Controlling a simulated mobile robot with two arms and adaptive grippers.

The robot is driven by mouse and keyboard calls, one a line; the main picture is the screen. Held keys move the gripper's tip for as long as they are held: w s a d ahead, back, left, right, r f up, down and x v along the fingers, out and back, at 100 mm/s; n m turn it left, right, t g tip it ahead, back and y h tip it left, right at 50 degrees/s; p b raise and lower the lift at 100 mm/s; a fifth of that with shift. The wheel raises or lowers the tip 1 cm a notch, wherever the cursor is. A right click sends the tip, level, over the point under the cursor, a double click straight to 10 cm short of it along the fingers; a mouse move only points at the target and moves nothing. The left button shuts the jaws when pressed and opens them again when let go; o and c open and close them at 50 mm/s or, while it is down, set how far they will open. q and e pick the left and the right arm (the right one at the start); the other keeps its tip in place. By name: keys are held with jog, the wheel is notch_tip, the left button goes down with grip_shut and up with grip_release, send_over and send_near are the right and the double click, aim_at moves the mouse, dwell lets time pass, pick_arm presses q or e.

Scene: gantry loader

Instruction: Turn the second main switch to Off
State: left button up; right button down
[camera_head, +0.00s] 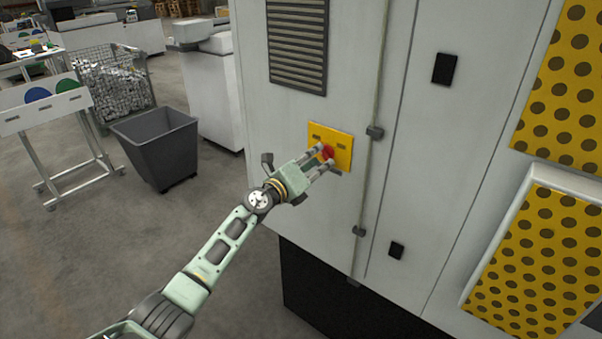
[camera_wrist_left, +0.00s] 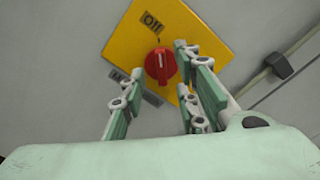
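A yellow switch plate (camera_head: 343,140) is on the pale grey cabinet front, with a red rotary knob (camera_head: 327,152) on it. In the left wrist view the knob (camera_wrist_left: 160,65) shows a pale mark on its upright grip, pointing up roughly toward the "Off" label (camera_wrist_left: 152,22). Another label (camera_wrist_left: 119,73) at lower left is partly hidden and unreadable. My left gripper (camera_head: 326,160) is open, its fingers either side of the knob's line, close in front of the plate. I cannot tell whether they touch the knob. My right gripper is not in view. Only one switch shows.
A vertical rod with dark clamps (camera_head: 374,132) runs just right of the plate. A louvred vent (camera_head: 298,45) is above it. Dotted yellow panels (camera_head: 535,262) stand out at the right. A grey bin (camera_head: 158,145) stands on the floor left, with open floor in front.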

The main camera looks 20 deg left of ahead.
pick_arm(q)
jog(key=v, duration=1)
jog(key=shift+s, duration=0.3)
